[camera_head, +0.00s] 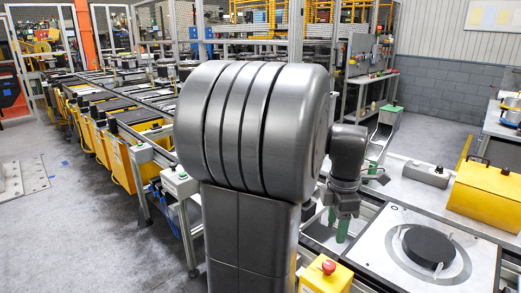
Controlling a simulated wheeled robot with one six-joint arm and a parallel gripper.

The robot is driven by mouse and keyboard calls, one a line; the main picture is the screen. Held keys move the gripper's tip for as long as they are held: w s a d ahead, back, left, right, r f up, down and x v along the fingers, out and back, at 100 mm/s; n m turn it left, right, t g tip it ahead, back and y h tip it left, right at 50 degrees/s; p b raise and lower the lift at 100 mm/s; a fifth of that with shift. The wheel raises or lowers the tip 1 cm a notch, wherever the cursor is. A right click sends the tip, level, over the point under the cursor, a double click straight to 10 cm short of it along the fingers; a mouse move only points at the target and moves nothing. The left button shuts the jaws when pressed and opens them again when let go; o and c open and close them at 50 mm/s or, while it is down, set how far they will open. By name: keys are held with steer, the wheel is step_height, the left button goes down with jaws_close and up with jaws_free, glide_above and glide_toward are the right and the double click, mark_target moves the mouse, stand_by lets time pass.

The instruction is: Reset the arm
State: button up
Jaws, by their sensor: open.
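My arm fills the middle of the head view, with a big dark ridged housing in front and a smaller wrist part to its right. My gripper (338,222) hangs below that wrist, pointing down, with two green fingers apart and nothing seen between them. It is over the left part of the work line, left of a pallet plate (379,240) that bears a round black disc (430,246). The housing hides part of the line behind it.
A yellow box (486,194) with a handle and a grey box (427,173) stand behind the disc. A yellow emergency-stop box (325,274) is in front. A long conveyor with yellow bins (121,160) runs back left. Grey floor (90,235) is open at left.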

mark_target(329, 264)
step_height(329, 264, down, 13)
steer(key=shift+f, duration=0.1)
stand_by(0.3)
